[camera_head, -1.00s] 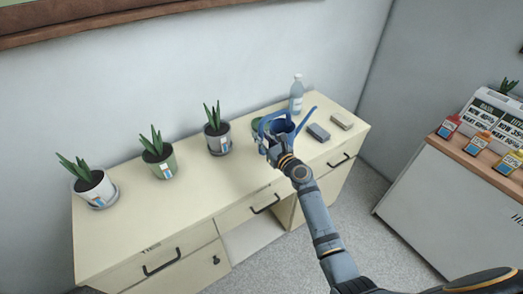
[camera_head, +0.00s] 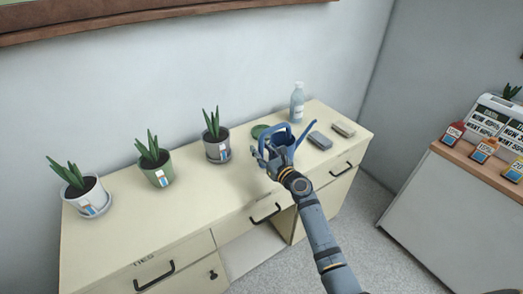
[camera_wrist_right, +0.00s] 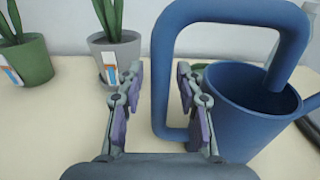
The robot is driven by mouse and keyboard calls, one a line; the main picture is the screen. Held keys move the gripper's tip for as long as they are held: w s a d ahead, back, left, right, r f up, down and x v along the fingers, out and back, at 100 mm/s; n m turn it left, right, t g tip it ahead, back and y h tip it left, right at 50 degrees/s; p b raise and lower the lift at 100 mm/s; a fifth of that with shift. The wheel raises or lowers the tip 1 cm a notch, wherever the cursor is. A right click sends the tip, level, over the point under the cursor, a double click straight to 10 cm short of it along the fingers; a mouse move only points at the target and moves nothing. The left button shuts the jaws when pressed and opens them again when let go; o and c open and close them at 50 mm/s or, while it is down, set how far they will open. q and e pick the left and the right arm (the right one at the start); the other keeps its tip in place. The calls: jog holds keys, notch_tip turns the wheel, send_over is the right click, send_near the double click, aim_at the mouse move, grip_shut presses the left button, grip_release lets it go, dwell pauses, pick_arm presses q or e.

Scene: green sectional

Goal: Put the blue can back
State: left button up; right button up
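The blue can (camera_head: 280,153) is a watering can with a loop handle and a long spout pointing right. It is upright and appears to stand on the cream desk (camera_head: 185,205), right of centre. My right gripper (camera_head: 261,158) is at its handle side. In the right wrist view, the gripper (camera_wrist_right: 160,95) is open, with one finger on each side of the handle's upright bar. Gaps show between the bar and both fingers. The can (camera_wrist_right: 245,115) fills the right of that view; its base is partly hidden. My left gripper is not in view.
Three potted plants stand left: white pot (camera_head: 88,195), green pot (camera_head: 158,172), grey pot (camera_head: 216,149). A green saucer (camera_head: 260,131) and a bottle (camera_head: 297,104) are behind the can. The desk's front left is clear.

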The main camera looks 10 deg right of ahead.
jog(key=shift+r, duration=0.35)
jog(key=v, duration=1.2)
jog(key=shift+f, duration=0.2)
jog(key=f+n, duration=0.1)
jog(key=f, duration=0.3)
jog(key=s+d+f+n+g+h, duration=0.1)
jog(key=f, duration=0.3)
jog(key=d+f+n+g, duration=0.1)
jog(key=f, duration=0.3)
jog(key=shift+s+d+n+h, duration=0.15)
jog(key=shift+n+h, duration=0.25)
jog(key=s+d+f+n+g+h, duration=0.25)
jog(key=s+f+n, duration=0.4)
jog(key=f, duration=0.65)
jog(key=s+d+f+n+g+h, duration=0.15)
jog(key=s+f+n+g, duration=0.45)
jog(key=f, duration=0.7)
jog(key=s+d+f+n+g, duration=0.1)
jog(key=s+f+n, duration=0.4)
jog(key=s, duration=0.5)
jog(key=s+d+f+n+g, duration=0.1)
jog(key=s+f+n, duration=0.4)
jog(key=s, duration=0.6)
jog(key=s+d+f+n+g+h, duration=0.1)
jog(key=s+f+n+g, duration=0.2)
jog(key=s, duration=0.8)
notch_tip(320, 180, down, 3)
jog(key=n, duration=0.3)
jog(key=shift+s+r, duration=0.2)
